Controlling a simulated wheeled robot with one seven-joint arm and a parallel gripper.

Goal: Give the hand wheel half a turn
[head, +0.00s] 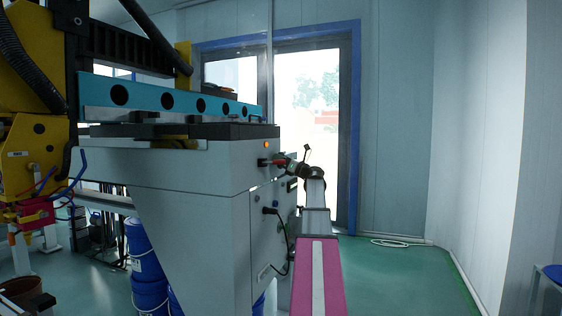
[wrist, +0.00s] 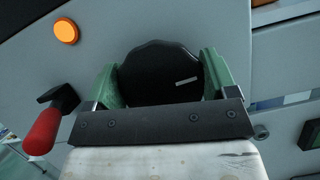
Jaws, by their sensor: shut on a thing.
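The hand wheel (wrist: 160,68) is a black knob with a scalloped rim and a short white mark on its right part. It sits on the grey panel (wrist: 240,45) in the wrist view. My gripper (wrist: 160,84) has its two green finger pads on the left and right sides of the wheel, shut on it. The lower edge of the wheel is hidden behind the dark gripper bar. In the head view my gripper (head: 292,166) is at the panel's right face, and the wheel cannot be made out there.
A lever with a red grip (wrist: 42,130) stands out close to the left of my gripper. An orange lamp (wrist: 65,31) is at upper left. The green floor (head: 395,280) to the right is mostly clear.

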